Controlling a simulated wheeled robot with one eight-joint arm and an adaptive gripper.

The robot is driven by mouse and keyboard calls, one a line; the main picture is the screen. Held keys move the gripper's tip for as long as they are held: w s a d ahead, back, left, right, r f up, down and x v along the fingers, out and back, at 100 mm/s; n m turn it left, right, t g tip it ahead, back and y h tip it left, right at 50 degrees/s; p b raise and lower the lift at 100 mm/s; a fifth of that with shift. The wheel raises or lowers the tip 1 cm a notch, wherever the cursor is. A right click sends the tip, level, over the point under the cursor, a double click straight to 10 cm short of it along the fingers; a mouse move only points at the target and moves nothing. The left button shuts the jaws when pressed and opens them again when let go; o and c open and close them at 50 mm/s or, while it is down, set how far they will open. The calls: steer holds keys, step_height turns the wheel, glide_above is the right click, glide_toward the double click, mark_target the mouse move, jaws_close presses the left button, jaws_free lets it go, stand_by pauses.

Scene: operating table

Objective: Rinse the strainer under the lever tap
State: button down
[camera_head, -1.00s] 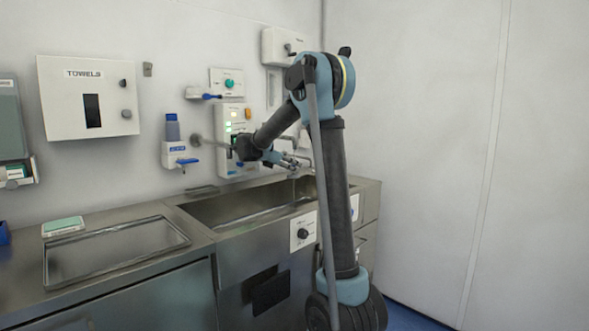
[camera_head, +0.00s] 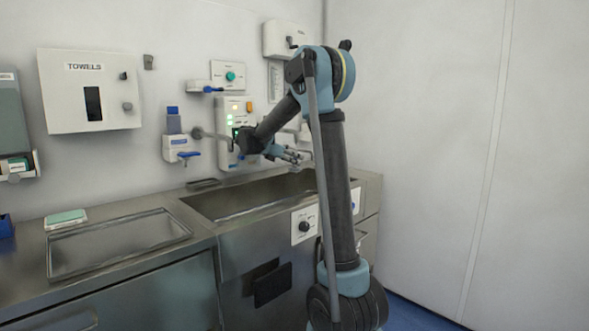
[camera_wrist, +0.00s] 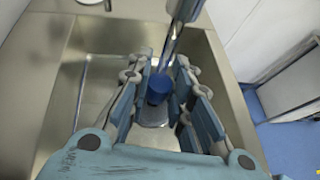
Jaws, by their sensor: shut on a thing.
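My gripper (camera_head: 290,157) is over the right end of the steel sink (camera_head: 225,205), near the back wall. In the wrist view my gripper (camera_wrist: 158,85) has its two fingers closed on a small blue piece with a pale grey part below it. I take this for the strainer (camera_wrist: 157,89); its full shape is hidden by the fingers. A shiny upright piece with blue (camera_wrist: 177,28) stands just beyond the fingertips; I cannot tell whether it is part of the tap. The tap's lever cannot be made out in the head view behind my arm.
A steel tray (camera_head: 120,243) is set in the counter left of the sink. A green-topped pad (camera_head: 66,217) lies behind it. A soap dispenser (camera_head: 180,150), a towel box (camera_head: 90,90) and a lit control panel (camera_head: 237,110) hang on the wall. The sink's left part is clear.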

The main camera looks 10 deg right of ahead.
steer(key=shift+d, duration=0.45)
steer(key=shift+a, duration=0.15)
steer(key=shift+a, duration=0.45)
steer(key=shift+s, duration=0.1)
steer(key=s+d, duration=0.1)
steer(key=s, duration=0.6)
steer(key=shift+s, duration=0.4)
stand_by(0.4)
stand_by(1.2)
steer(key=s+r, duration=0.4)
steer(key=s, duration=0.1)
steer(key=shift+d, duration=0.3)
stand_by(0.6)
